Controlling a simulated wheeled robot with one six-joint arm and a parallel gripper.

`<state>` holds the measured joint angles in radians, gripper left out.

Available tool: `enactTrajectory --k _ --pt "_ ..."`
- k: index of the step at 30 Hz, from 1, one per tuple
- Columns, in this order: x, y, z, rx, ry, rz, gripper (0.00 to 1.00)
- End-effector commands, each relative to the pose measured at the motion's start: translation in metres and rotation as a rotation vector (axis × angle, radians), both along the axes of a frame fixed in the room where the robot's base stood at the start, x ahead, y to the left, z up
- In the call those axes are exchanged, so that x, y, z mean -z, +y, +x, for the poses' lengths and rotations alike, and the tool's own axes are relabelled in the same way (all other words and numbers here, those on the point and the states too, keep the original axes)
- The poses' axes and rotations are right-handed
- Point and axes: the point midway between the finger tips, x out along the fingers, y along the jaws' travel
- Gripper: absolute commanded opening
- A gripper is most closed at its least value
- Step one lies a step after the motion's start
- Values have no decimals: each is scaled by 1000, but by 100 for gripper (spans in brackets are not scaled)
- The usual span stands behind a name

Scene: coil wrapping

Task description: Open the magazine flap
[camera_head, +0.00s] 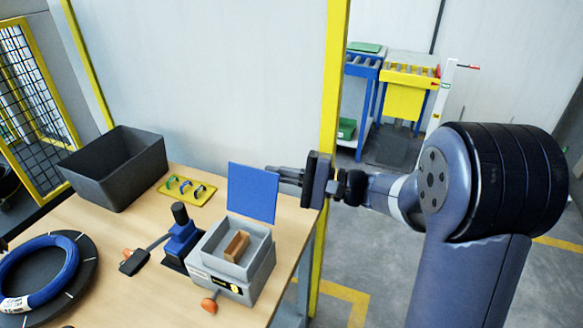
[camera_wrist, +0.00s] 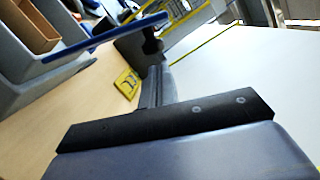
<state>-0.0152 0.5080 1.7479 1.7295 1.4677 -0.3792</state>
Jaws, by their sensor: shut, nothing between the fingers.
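The blue magazine flap (camera_head: 253,192) stands upright at the back edge of the grey magazine box (camera_head: 218,283). The box is open at the top, and a brown block (camera_head: 236,246) lies inside. My gripper (camera_head: 272,172) is shut and empty, with its fingertips close to the upper right edge of the flap; I cannot tell whether they touch. In the wrist view the flap (camera_wrist: 105,37) shows edge-on as a blue strip, left of my gripper (camera_wrist: 154,75). The grey box (camera_wrist: 45,90) and brown block (camera_wrist: 30,28) lie further left.
A blue hand tool (camera_head: 181,239) stands left of the box. A yellow plate with several small hooks (camera_head: 187,191) and a black bin (camera_head: 115,170) are behind. A blue coil (camera_head: 40,272) lies at left. A yellow post (camera_head: 331,110) rises beside my arm.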

Motion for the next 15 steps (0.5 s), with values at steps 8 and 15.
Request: enactTrajectory --k 8,15 --pt "-2 3 -7 0 0 1 0" --pt "-2 3 -8 0 -5 -1 0"
